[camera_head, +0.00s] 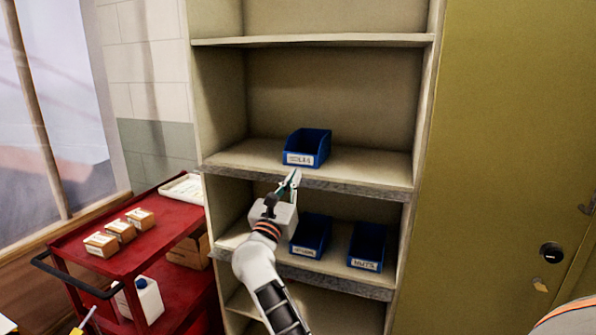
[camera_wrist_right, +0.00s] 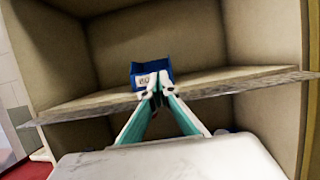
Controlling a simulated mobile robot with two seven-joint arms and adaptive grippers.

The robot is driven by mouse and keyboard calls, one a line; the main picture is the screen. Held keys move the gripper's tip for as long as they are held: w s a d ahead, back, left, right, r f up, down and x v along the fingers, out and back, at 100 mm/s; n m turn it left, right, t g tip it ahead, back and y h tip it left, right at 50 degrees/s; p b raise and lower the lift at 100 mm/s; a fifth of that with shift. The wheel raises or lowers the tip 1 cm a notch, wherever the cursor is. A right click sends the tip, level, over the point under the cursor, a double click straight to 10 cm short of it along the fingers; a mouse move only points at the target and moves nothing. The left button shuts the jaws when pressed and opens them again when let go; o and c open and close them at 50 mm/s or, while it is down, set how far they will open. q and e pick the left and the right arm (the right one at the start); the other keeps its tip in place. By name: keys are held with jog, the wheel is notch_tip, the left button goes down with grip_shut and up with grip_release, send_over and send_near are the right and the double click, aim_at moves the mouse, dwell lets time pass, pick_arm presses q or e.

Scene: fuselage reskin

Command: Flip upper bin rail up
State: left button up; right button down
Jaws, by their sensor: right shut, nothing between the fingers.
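The upper bin rail (camera_head: 355,187) is a grey strip along the front edge of the middle shelf. It does not stand up in front of the blue upper bin (camera_head: 307,148), whose white label is in plain view. The rail also crosses the right wrist view (camera_wrist_right: 245,84), with the bin (camera_wrist_right: 150,74) behind it. My right gripper (camera_head: 294,174) is shut and empty, with its fingertips at the rail, just below and in front of the bin. The fingertips (camera_wrist_right: 155,90) hide part of the rail and bin label. I cannot tell if they touch the rail. My left gripper is out of view.
A lower shelf with its own grey rail (camera_head: 340,283) holds two blue bins (camera_head: 311,236) (camera_head: 367,246). A red cart (camera_head: 150,245) with small boxes stands at the left. An olive cabinet (camera_head: 510,130) stands at the right. The upper shelf is bare beside its bin.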

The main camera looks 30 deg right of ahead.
jog(key=v, duration=0.7)
jog(key=shift+s+a, duration=0.25)
jog(key=shift+f, duration=0.15)
